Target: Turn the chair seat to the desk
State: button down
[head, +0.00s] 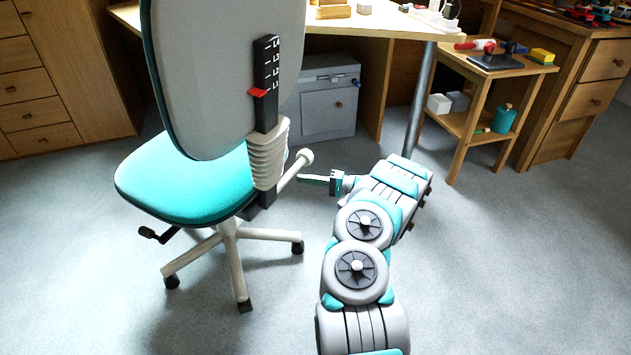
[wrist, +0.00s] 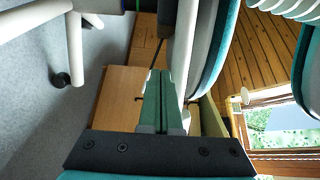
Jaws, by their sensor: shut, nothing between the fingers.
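The swivel chair has a teal seat (head: 185,180) and a tall backrest (head: 225,70) whose grey rear shell faces me. The seat reaches out to the left of the backrest. The desk (head: 390,22) stands behind and to the right. My gripper (head: 302,179) is shut and empty, just right of the chair's lower back support, near a pale rod with a round knob (head: 305,156). I cannot tell whether it touches the chair. In the wrist view its green fingers (wrist: 165,75) lie together beside a teal and grey chair part (wrist: 208,50).
The chair's pale star base (head: 230,250) with dark casters stands on grey carpet. A grey cabinet (head: 328,100) and a metal desk leg (head: 418,100) are behind my gripper. A wooden side shelf (head: 455,120) stands right. Carpet is open at left and right front.

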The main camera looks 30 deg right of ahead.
jog(key=shift+w+a, duration=0.15)
jog(key=shift+a, duration=1.35)
jog(key=shift+w+a, duration=0.1)
jog(key=shift+a, duration=1.35)
